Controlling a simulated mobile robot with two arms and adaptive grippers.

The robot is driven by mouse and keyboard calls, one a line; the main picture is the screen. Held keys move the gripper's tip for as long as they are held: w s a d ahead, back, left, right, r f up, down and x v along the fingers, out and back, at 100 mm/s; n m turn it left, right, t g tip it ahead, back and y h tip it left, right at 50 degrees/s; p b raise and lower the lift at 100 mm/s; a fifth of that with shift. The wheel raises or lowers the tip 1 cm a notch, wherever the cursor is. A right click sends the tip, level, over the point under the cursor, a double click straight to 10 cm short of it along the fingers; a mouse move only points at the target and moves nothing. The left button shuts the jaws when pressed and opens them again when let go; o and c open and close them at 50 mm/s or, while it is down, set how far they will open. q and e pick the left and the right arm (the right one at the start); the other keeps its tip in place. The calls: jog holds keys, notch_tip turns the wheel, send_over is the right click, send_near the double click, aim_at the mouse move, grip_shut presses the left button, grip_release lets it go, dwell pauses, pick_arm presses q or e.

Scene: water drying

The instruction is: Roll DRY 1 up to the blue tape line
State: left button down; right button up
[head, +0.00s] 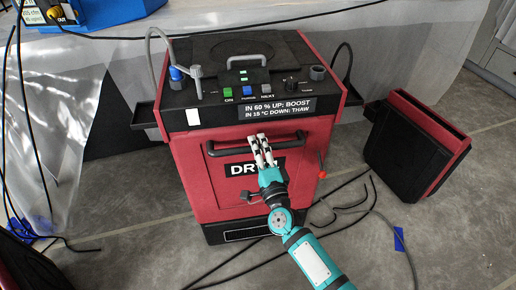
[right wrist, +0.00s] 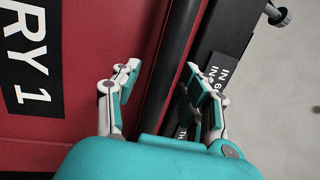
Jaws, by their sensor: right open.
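DRY 1 (head: 190,170) is a red and black dryer on the grey floor, with a black control top and a dark horizontal front handle (head: 225,152). Its DRY label is partly hidden by my right gripper (head: 262,150). In the right wrist view, the right gripper (right wrist: 160,85) is open, with a finger on each side of the dark handle bar (right wrist: 183,50); contact is unclear. Blue tape shows on the floor at the right (head: 398,238) and at the left (head: 20,229); no continuous line shows between them. My left gripper is not in view.
A red and black panel-like unit (head: 415,145) stands right of the dryer. Black cables (head: 345,205) lie on the floor in front and at right. Clear plastic sheeting (head: 50,130) hangs at left. Open floor (head: 450,230) lies at lower right.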

jog(key=shift+c, duration=0.3)
grip_shut()
jog(key=shift+d+f, duration=0.1)
jog(key=shift+f, duration=0.05)
